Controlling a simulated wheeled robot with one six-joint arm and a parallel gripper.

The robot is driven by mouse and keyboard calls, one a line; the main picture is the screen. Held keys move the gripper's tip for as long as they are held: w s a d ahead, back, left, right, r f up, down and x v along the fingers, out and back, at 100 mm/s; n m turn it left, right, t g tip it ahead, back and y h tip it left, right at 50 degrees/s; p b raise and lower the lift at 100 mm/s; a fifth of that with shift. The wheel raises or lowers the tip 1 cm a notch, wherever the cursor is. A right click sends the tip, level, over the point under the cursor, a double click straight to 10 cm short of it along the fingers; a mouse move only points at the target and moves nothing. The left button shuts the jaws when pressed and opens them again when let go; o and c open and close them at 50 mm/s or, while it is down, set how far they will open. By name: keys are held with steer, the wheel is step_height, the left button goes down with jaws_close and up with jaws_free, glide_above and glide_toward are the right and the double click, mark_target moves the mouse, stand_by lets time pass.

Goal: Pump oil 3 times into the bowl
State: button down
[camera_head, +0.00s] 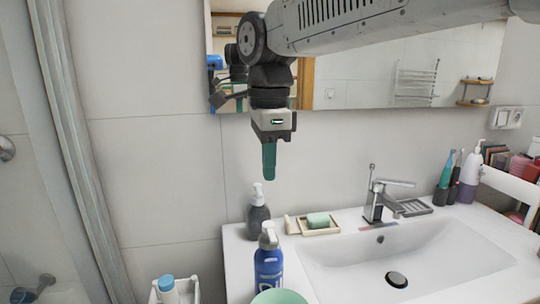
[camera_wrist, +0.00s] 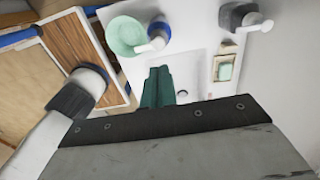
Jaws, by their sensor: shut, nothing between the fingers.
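My gripper (camera_head: 269,178) points straight down in the air in the head view, its teal fingers shut and empty. They also show shut in the wrist view (camera_wrist: 158,78). Below it stands a dark grey pump bottle (camera_head: 258,222) with a light pump head. It is at the top right in the wrist view (camera_wrist: 232,17). In front of it is a blue pump bottle (camera_head: 268,268) with a grey-white head. A pale green bowl (camera_head: 279,298) is cut off at the bottom edge. The wrist view shows the bowl (camera_wrist: 122,36) beside the blue bottle. I cannot read which bottle holds oil.
A soap dish with green soap (camera_head: 318,220) lies right of the grey bottle. The sink (camera_head: 430,262) with its tap (camera_head: 378,202) fills the right side. A mirror (camera_head: 400,75) hangs behind my arm.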

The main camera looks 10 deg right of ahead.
mark_target(269, 223)
step_height(269, 223, down, 10)
steer(key=shift+r, duration=0.25)
steer(key=shift+f, duration=0.9)
step_height(269, 223, up, 14)
steer(key=shift+r, duration=0.1)
stand_by(0.8)
